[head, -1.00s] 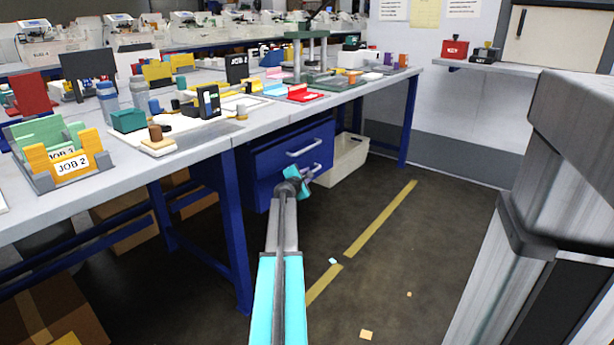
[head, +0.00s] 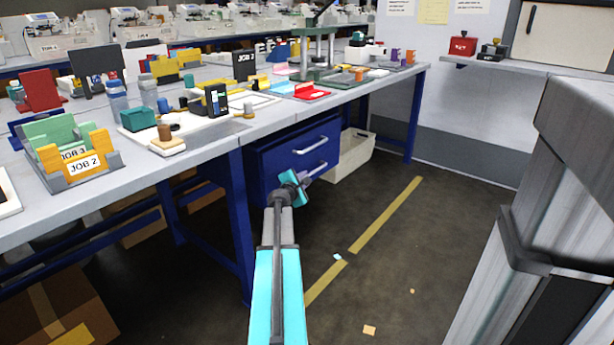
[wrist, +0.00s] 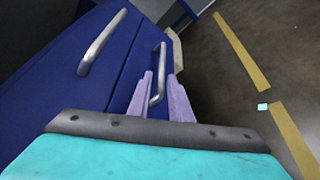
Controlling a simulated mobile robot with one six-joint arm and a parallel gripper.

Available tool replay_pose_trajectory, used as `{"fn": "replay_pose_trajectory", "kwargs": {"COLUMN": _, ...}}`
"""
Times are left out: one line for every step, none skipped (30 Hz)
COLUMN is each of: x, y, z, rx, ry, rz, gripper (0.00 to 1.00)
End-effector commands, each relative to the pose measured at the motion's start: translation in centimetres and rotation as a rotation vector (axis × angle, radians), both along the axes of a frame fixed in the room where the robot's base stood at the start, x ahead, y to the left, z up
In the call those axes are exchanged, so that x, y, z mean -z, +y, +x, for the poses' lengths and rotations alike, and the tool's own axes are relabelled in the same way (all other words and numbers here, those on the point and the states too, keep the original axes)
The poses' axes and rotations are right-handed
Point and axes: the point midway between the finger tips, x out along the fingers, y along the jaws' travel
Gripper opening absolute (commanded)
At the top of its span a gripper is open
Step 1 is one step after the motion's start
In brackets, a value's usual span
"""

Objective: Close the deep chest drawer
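The blue drawer chest (head: 262,165) hangs under the bench and shows an upper and a lower front, each with a metal bar handle. The upper handle (head: 311,145) is clear of my arm. The lower handle (head: 319,169) is at my gripper (head: 304,181), which partly hides the lower front. In the wrist view, my gripper's two pale fingers (wrist: 160,78) stand apart, with the lower handle (wrist: 161,60) between them and small gaps visible. The upper handle (wrist: 102,42) is to their left. The fronts look nearly flush; I cannot tell whether the lower, deep drawer is fully shut.
A cream bin (head: 352,156) stands on the floor right of the chest. A blue bench leg (head: 241,225) is left of my arm. The bench top (head: 206,147) is crowded with trays and parts. The floor (head: 440,260) to the right is mostly open, with yellow tape and small scraps.

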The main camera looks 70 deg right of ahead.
Motion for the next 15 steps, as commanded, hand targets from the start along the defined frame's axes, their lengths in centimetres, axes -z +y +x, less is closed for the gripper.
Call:
{"fn": "replay_pose_trajectory", "kwargs": {"x": -0.3, "y": 0.8, "z": -0.1, "rx": 0.000, "ry": 0.001, "rz": 0.000, "gripper": 0.18}}
{"fn": "replay_pose_trajectory", "kwargs": {"x": -0.3, "y": 1.1, "z": -0.1, "rx": 0.000, "ry": 0.001, "rz": 0.000, "gripper": 0.18}}
{"fn": "replay_pose_trajectory", "kwargs": {"x": -0.4, "y": 1.5, "z": -0.1, "rx": 0.000, "ry": 0.001, "rz": 0.000, "gripper": 0.18}}
{"fn": "replay_pose_trajectory", "kwargs": {"x": -0.5, "y": 1.8, "z": -0.1, "rx": 0.000, "ry": 0.001, "rz": 0.000, "gripper": 0.18}}
{"fn": "replay_pose_trajectory", "kwargs": {"x": -0.5, "y": 2.0, "z": -0.1, "rx": 0.000, "ry": 0.001, "rz": 0.001, "gripper": 0.18}}
{"fn": "replay_pose_trajectory", "kwargs": {"x": -0.6, "y": 2.4, "z": -0.1, "rx": 0.001, "ry": 0.001, "rz": 0.000, "gripper": 0.18}}
{"fn": "replay_pose_trajectory", "kwargs": {"x": -0.7, "y": 2.7, "z": -0.1, "rx": 0.001, "ry": 0.000, "rz": 0.000, "gripper": 0.18}}
{"fn": "replay_pose_trajectory", "kwargs": {"x": -0.7, "y": 2.9, "z": -0.1, "rx": 0.001, "ry": 0.000, "rz": 0.000, "gripper": 0.18}}
{"fn": "replay_pose_trajectory", "kwargs": {"x": -0.8, "y": 3.2, "z": -0.1, "rx": 0.001, "ry": 0.000, "rz": 0.001, "gripper": 0.18}}
{"fn": "replay_pose_trajectory", "kwargs": {"x": -0.8, "y": 3.3, "z": -0.1, "rx": 0.001, "ry": -0.001, "rz": 0.001, "gripper": 0.18}}
{"fn": "replay_pose_trajectory", "kwargs": {"x": -0.8, "y": 3.5, "z": -0.1, "rx": 0.001, "ry": -0.001, "rz": 0.001, "gripper": 0.18}}
{"fn": "replay_pose_trajectory", "kwargs": {"x": -0.8, "y": 3.7, "z": -0.1, "rx": 0.001, "ry": -0.001, "rz": 0.001, "gripper": 0.18}}
{"fn": "replay_pose_trajectory", "kwargs": {"x": -0.9, "y": 3.8, "z": -0.1, "rx": 0.001, "ry": -0.001, "rz": 0.001, "gripper": 0.18}}
{"fn": "replay_pose_trajectory", "kwargs": {"x": -0.9, "y": 3.9, "z": 0.0, "rx": 0.001, "ry": -0.001, "rz": 0.001, "gripper": 0.18}}
{"fn": "replay_pose_trajectory", "kwargs": {"x": -0.9, "y": 4.0, "z": 0.0, "rx": 0.001, "ry": -0.001, "rz": 0.001, "gripper": 0.18}}
